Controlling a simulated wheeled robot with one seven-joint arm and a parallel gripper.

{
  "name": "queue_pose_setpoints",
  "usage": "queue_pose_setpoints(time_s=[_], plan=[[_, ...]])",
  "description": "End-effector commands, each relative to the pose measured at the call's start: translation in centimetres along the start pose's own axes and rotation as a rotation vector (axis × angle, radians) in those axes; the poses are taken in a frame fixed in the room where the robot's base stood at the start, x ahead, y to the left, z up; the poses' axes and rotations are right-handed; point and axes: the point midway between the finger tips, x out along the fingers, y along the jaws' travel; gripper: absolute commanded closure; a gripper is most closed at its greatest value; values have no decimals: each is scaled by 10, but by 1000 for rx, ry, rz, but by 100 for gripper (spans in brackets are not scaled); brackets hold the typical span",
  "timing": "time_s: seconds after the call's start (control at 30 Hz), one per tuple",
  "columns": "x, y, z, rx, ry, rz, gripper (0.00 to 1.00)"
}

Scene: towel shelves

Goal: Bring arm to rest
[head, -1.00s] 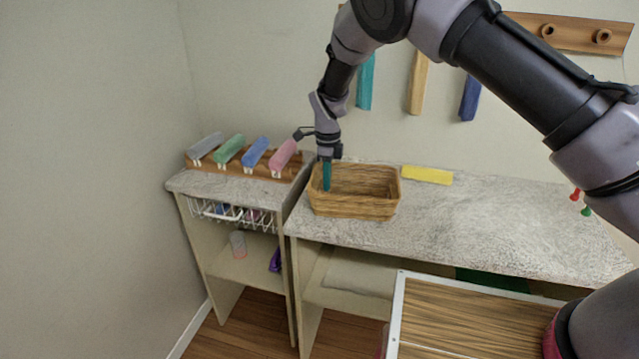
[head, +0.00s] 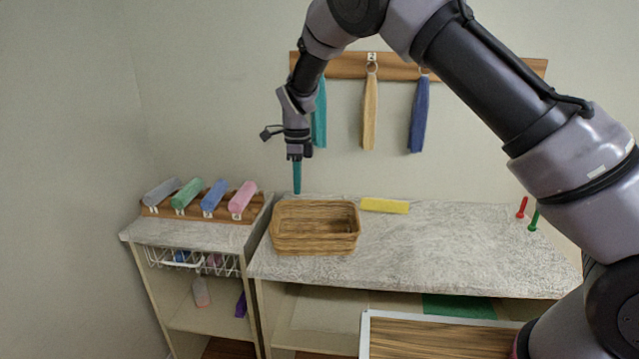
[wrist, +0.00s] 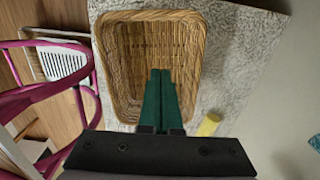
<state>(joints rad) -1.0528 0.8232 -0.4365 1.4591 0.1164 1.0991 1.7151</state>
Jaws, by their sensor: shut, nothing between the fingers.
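My gripper (head: 297,188) points straight down with its slim teal fingers together and empty. In the head view it hangs above the back of the wicker basket (head: 315,247), near its left side. In the wrist view my gripper (wrist: 160,74) shows its fingers side by side over the basket (wrist: 190,20). The basket looks empty and stands on the speckled counter (head: 450,245). My arm arches up and over the counter from the right.
A yellow folded towel (head: 384,205) lies right of the basket. A wooden rack (head: 160,210) with several rolled towels stands left. Teal, tan (head: 370,115) and blue (head: 418,115) towels hang behind. Red (head: 522,208) and green (head: 534,219) pegs stand right. The counter's middle is clear.

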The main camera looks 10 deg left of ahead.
Motion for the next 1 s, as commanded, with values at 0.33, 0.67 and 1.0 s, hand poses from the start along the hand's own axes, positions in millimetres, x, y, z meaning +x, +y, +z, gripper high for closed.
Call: queue_pose_setpoints(time_s=[0.33,0.67,1.0], plan=[[-154,-14,-144,-222,-181,-93,100],[-264,51,-282,-536,-220,-318,100],[-308,167,-379,-881,-20,-556,100]])
